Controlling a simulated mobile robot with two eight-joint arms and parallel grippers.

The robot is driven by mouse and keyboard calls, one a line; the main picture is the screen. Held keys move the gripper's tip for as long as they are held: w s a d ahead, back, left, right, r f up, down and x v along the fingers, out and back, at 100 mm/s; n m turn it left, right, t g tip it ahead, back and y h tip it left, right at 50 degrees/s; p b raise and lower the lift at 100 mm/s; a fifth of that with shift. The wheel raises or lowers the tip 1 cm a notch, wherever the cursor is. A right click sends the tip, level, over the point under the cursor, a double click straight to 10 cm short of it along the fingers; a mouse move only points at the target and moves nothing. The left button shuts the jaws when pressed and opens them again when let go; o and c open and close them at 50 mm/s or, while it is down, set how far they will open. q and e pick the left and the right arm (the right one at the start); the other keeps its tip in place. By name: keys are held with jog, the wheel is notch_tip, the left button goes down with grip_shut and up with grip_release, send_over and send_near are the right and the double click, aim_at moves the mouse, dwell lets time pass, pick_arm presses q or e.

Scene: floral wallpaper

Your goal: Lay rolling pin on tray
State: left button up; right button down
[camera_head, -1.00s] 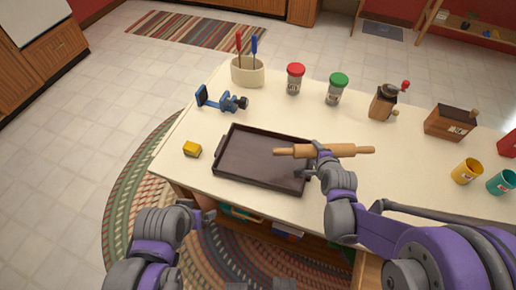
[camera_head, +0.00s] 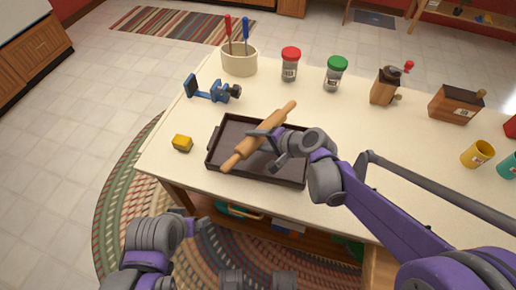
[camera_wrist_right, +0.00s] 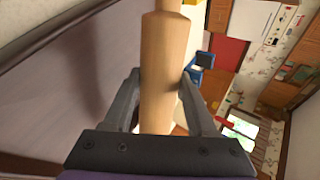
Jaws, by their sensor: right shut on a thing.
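The wooden rolling pin (camera_head: 259,137) is over the dark brown tray (camera_head: 232,179) in the head view, set diagonally from lower left to upper right. My right gripper (camera_head: 272,139) is shut on the middle of the pin. In the right wrist view the pin (camera_wrist_right: 163,75) stands between the two fingers of my right gripper (camera_wrist_right: 160,95). The tray lies flat on the table, and a shadow shows on it. Whether the pin touches the tray is hard to tell. My left gripper (camera_head: 190,226) is low at the left, off the table's front edge; its fingers are unclear.
On the cream table (camera_head: 340,120) stand a utensil crock (camera_head: 239,61), a blue clamp (camera_head: 213,91), a yellow block (camera_head: 182,143), a red-lidded jar (camera_head: 290,65), a green-lidded jar (camera_head: 335,74), a grinder (camera_head: 384,87), a wooden box (camera_head: 455,104) and a yellow cup (camera_head: 478,153).

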jog(key=shift+f+b, duration=0.35)
jog(key=shift+f, duration=1.75)
jog(key=shift+f, duration=0.25)
jog(key=shift+c, duration=1)
grip_release()
jog(key=shift+r, duration=0.1)
jog(key=shift+r, duration=0.25)
jog(key=p+v, duration=0.2)
jog(key=v, duration=1)
jog(key=s+d+f+n+g+h, duration=0.1)
jog(key=s+d+n+h, duration=0.3)
jog(key=s, duration=0.4)
jog(key=s+d+f+n+h, duration=0.3)
jog(key=s+d, duration=0.3)
jog(key=s, duration=0.2)
jog(key=shift+s+f+n+g+h, duration=0.4)
jog(key=shift+f+h, duration=0.05)
jog(key=shift+h, duration=0.25)
